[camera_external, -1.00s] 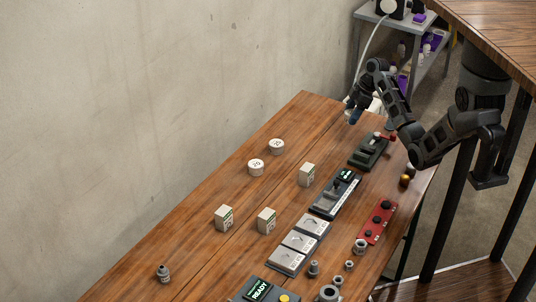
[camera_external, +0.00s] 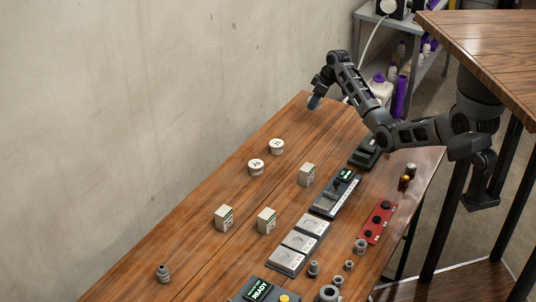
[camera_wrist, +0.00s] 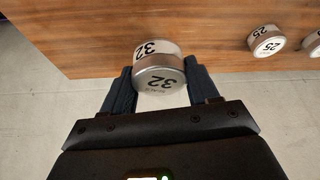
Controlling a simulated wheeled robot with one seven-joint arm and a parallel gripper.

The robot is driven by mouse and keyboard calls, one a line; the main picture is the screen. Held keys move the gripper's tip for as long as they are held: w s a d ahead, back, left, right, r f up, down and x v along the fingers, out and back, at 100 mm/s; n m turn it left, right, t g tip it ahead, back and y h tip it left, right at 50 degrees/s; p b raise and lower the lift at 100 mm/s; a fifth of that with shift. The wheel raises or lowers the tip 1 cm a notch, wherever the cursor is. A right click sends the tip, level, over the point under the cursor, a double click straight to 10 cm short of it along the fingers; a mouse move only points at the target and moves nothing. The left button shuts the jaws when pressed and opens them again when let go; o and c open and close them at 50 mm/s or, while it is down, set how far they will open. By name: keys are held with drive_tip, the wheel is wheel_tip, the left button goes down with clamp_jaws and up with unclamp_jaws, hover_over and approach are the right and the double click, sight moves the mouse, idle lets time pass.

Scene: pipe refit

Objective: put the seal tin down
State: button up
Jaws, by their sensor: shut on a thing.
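My gripper (camera_external: 314,102) is over the table's far end, pointing down. In the wrist view its two dark blue fingers are closed on the sides of the seal tin (camera_wrist: 159,83), a round silver and white tin marked 32. The number shows on two of its faces. In that view the tin overlaps the table's edge, with pale floor nearer the palm. I cannot tell how far it is above the wood. The tin is not distinguishable in the external view.
Two white-topped tins stand on the table, one nearer (camera_external: 256,168) and one farther (camera_external: 277,146). Pale boxes (camera_external: 307,175) and a dark-green device (camera_external: 366,154) are nearby. The tabletop (camera_external: 302,122) is bare at the far end. A grey shelf stands beyond.

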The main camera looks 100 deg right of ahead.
hover_over(291, 131)
drive_tip(key=s, duration=0.1)
drive_tip(key=f, duration=0.5)
drive_tip(key=shift+s+a, duration=0.2)
drive_tip(key=shift+a, duration=0.2)
drive_tip(key=shift+f, duration=2.1)
drive_tip(key=shift+f, duration=0.1)
drive_tip(key=o, duration=1.1)
drive_tip(key=shift+c, duration=0.2)
drive_tip(key=v, duration=1.2)
drive_tip(key=shift+p, duration=0.45)
